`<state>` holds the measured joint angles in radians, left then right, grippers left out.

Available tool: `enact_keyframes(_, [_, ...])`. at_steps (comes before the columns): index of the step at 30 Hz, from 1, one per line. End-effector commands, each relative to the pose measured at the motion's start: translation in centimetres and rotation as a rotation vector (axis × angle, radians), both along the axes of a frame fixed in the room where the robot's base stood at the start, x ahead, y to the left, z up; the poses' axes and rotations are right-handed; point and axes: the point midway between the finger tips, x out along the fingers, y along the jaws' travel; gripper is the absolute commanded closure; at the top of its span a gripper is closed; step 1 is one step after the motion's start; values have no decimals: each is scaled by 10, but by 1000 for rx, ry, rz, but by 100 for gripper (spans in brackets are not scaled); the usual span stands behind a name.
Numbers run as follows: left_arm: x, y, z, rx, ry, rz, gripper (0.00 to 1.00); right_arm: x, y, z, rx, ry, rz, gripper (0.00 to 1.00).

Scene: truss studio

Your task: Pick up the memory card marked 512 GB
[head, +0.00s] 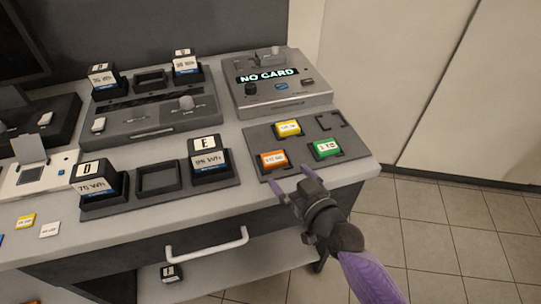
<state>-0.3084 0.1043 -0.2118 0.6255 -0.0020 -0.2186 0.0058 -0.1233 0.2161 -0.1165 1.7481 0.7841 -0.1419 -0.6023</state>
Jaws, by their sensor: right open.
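An orange memory card (272,160), whose small label seems to read 512 GB, sits at the near left of the dark card tray (257,134). A yellow card (287,128) sits behind it; its label is too small to read surely. A green card (326,149) marked 1 TB sits to the right. The tray's far right slot (330,121) is empty. My right gripper (291,179) is open and empty at the bench's front edge, just in front of the orange card and slightly to its right. My left gripper is out of view.
A grey device (300,98) showing NO CARD stands behind the tray. Battery blocks (209,158) stand in a holder to the left. A drawer handle (207,246) juts out below the bench top. Small cards (49,230) lie at far left.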

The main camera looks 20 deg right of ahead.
Motion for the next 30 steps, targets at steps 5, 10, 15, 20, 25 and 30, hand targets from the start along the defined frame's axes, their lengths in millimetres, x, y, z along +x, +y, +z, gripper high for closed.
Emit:
enact_keyframes(5, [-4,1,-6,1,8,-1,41,33,11,1,5,-2,-2,0])
enact_keyframes(10, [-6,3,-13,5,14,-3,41,55,15,-3,1,2,0,0])
enact_keyframes(15, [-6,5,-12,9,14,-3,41,55,16,-2,1,2,0,0])
enact_keyframes(20, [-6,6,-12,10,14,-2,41,55,15,-2,1,2,0,28])
enact_keyframes(25, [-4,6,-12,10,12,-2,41,55,15,-2,1,2,0,64])
enact_keyframes(30, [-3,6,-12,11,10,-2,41,55,15,-2,1,2,0,75])
